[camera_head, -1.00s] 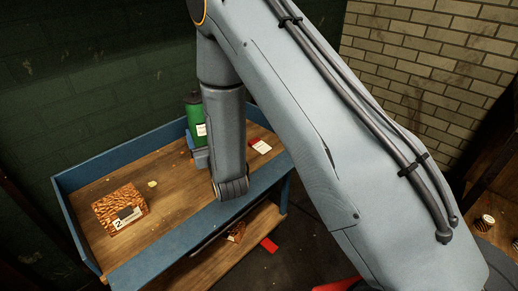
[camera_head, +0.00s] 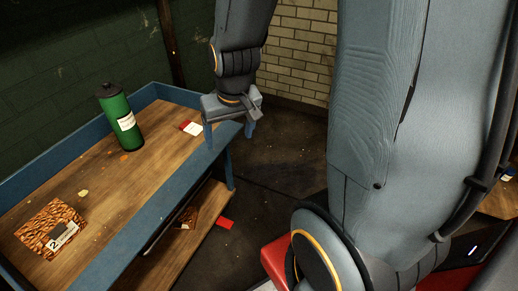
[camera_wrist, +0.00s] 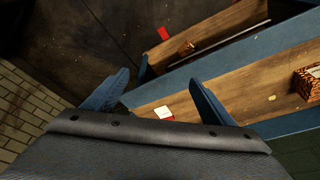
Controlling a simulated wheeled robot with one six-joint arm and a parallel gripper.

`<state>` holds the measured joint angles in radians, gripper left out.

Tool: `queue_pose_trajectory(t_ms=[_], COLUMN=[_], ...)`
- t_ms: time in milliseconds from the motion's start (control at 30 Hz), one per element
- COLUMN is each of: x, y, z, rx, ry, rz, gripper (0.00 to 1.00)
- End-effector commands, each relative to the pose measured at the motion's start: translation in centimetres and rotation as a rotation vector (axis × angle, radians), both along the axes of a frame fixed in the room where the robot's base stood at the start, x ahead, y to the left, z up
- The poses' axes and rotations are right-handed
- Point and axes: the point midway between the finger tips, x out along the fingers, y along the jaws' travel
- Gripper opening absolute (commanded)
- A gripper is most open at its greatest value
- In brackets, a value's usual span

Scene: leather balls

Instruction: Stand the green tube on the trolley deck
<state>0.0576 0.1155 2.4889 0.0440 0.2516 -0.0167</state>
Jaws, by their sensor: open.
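The green tube (camera_head: 120,120) has a dark cap and a white label. It stands upright on the wooden trolley deck (camera_head: 95,200), near the blue back rim in the head view. My gripper (camera_head: 230,140) is open and empty, with its blue fingers pointing down near the trolley's right end, well apart from the tube. The wrist view shows the spread fingers (camera_wrist: 157,103) with nothing held between them. The tube does not show in the wrist view.
A brown patterned box (camera_head: 50,230) marked 2 sits at the deck's near left. A red and white packet (camera_head: 191,128) lies near my gripper. A lower shelf (camera_head: 185,235) holds a small brown item. A red piece (camera_head: 226,223) lies beside it. Low blue rims edge the deck.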

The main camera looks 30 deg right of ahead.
Motion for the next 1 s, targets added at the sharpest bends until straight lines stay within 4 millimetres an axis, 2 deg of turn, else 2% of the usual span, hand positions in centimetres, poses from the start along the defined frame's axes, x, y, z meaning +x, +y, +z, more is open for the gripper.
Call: queue_pose_trajectory(t_ms=[33,100,200,300,400,667,1000], x=[-2.4,-5.6,-9.0,-10.8,-11.4,-11.4,-11.6], y=[-0.9,-1.7,-2.3,-2.4,-2.4,-2.2,2.0], z=[0.8,1.4,2.2,2.6,2.7,2.8,5.3], rx=[0.001,0.005,0.009,0.013,0.014,0.013,0.001], ry=[0.056,0.139,0.225,0.271,0.289,0.289,0.287], rz=[-0.019,-0.037,-0.055,-0.064,-0.067,-0.06,0.066], gripper=[0.78,0.78,0.78,0.78,0.78,0.78,0.78])
